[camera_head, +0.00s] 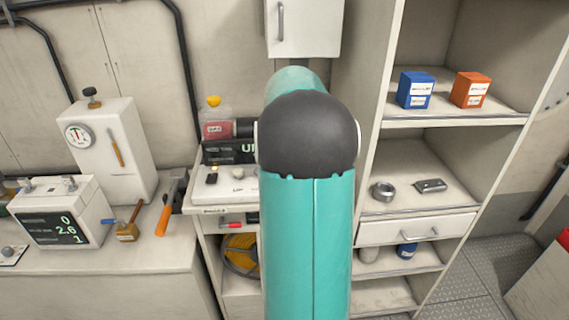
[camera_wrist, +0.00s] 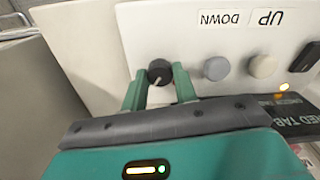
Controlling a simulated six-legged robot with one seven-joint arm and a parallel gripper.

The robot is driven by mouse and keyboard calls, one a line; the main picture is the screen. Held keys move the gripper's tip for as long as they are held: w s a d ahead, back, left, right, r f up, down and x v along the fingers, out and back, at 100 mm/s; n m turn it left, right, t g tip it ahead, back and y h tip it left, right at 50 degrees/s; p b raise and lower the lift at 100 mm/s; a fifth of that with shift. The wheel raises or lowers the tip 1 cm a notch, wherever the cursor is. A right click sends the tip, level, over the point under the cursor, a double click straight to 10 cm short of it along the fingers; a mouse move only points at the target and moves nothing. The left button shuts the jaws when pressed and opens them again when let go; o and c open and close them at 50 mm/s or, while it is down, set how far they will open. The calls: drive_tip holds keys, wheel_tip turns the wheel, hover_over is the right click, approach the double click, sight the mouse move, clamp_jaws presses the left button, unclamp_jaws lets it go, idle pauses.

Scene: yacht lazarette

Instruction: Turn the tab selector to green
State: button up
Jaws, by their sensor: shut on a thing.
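A dark round knob (camera_wrist: 159,70) with a pale pointer line, which looks like the tab selector, sits on a pale panel (camera_wrist: 210,28) in the wrist view. My gripper (camera_wrist: 160,82) has one teal finger on each side of the knob and is shut on it. No colour marks around the knob can be made out. A dark display (camera_wrist: 296,118) at the right edge shows part of the words "RED TAB", upside down. In the head view my arm hides the gripper and the knob; part of the panel (camera_head: 221,197) shows left of the arm.
Beside the knob are a grey button (camera_wrist: 216,68), a cream button (camera_wrist: 262,66) and a black part (camera_wrist: 307,57). An orange light (camera_wrist: 284,87) glows near the display. A bottle (camera_head: 217,125) stands behind the panel. Shelves with a blue box (camera_head: 416,90) are at right.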

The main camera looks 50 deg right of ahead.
drive_tip(key=shift+m, duration=0.5)
drive_tip(key=o, duration=1)
drive_tip(key=shift+c, duration=0.2)
drive_tip(key=shift+r, duration=0.1)
wheel_tip(320, 180, up, 14)
drive_tip(key=shift+f, duration=0.2)
